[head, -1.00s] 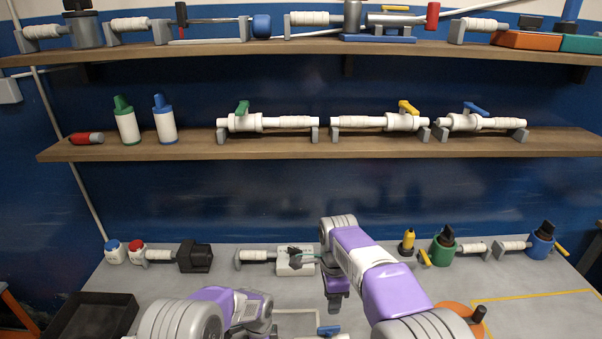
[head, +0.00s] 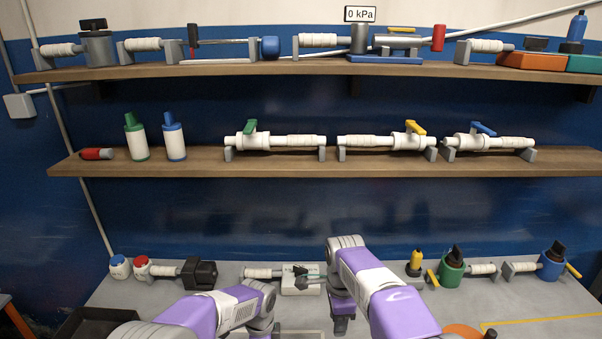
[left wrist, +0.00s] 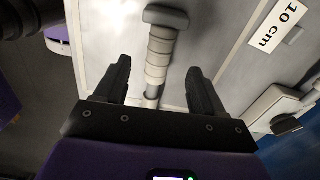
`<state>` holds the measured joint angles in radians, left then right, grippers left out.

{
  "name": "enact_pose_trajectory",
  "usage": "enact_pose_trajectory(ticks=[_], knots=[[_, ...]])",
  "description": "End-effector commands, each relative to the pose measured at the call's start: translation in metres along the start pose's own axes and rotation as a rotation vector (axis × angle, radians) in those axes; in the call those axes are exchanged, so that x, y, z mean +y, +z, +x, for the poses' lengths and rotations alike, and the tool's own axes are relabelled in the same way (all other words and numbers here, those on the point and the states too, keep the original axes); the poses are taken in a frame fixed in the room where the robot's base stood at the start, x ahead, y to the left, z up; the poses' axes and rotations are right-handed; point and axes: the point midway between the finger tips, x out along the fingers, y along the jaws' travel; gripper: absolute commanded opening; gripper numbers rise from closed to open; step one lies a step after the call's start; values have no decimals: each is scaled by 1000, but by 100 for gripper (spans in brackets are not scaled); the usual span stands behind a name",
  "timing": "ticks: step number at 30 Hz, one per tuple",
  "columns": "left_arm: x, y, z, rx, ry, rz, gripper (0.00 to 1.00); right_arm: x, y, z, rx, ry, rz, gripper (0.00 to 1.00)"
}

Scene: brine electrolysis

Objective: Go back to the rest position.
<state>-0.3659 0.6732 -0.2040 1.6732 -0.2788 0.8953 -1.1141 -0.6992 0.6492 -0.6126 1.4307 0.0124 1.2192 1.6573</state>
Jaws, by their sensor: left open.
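My left arm comes in from the lower left of the head view, its purple forearm (head: 205,312) ending in a grey wrist; the fingers cannot be made out there. In the left wrist view my left gripper (left wrist: 159,66) is open. A white ribbed handle with a grey end (left wrist: 159,55) shows beyond and between the fingers, not gripped. My right arm (head: 395,300) rises from the lower right, bends, and points down. My right gripper (head: 342,324) hangs over the bench, dark and small; its opening cannot be judged.
The grey bench (head: 395,325) carries a white box (head: 300,284) beside the right gripper, a yellow-topped piece (head: 415,263), a green pot (head: 451,271) and a blue pot (head: 551,266). A black tray (head: 95,325) is at lower left. Two shelves (head: 350,161) hold pipes and bottles.

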Motion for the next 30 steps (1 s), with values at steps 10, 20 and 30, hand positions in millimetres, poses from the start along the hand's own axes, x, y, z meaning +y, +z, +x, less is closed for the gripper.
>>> enact_pose_trajectory(ticks=[10, 20, 30], knots=[[0, 0, -22, 0, 1, 1, 69, 0, 0, 0, 0, 0, 0, 39], [0, 0, -33, 0, 1, 0, 69, 0, 0, -11, 0, 0, 0, 39], [0, 0, -91, 0, 0, 0, 69, 0, 0, -69, 0, 0, 0, 39]])
